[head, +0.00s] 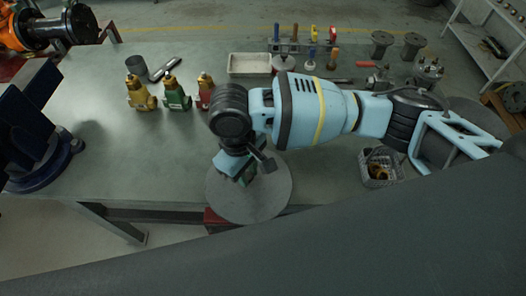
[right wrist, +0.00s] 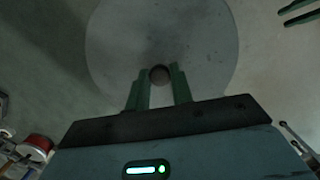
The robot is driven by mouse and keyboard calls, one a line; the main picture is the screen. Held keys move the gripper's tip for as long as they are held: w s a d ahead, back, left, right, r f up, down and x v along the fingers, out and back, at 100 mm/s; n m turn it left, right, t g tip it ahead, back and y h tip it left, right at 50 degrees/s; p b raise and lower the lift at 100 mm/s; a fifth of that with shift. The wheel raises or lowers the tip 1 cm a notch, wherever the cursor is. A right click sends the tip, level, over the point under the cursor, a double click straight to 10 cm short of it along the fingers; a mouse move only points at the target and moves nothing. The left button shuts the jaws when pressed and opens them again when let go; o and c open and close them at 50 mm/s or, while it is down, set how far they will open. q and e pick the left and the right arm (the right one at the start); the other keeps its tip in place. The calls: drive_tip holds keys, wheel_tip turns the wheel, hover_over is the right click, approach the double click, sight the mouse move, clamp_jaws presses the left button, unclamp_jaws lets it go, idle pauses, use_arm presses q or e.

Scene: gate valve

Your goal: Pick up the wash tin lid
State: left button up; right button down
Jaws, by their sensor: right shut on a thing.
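The wash tin lid (head: 272,200) is a flat grey round disc with a small dark knob at its middle, and it also shows in the right wrist view (right wrist: 205,45). My right gripper (head: 245,175) is over the disc, pointing down. In the right wrist view its two green fingers (right wrist: 160,88) are shut on the knob (right wrist: 160,74). In the head view the gripper hides the knob. The disc overlaps the table's front edge; I cannot tell how high it is. My left gripper is not in view.
The green table (head: 110,165) has a blue vise (head: 35,135) at left. Yellow, green and red valves (head: 173,95) stand behind the lid. A white tray (head: 249,64) and a tool rack (head: 300,46) are farther back. A wire basket (head: 378,168) is at right.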

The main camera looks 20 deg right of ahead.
sight(239, 198)
drive_tip(key=s+a, duration=0.3)
drive_tip(key=shift+s+a+r, duration=0.15)
drive_tip(key=shift+a+r, duration=0.1)
drive_tip(key=shift+a, duration=0.05)
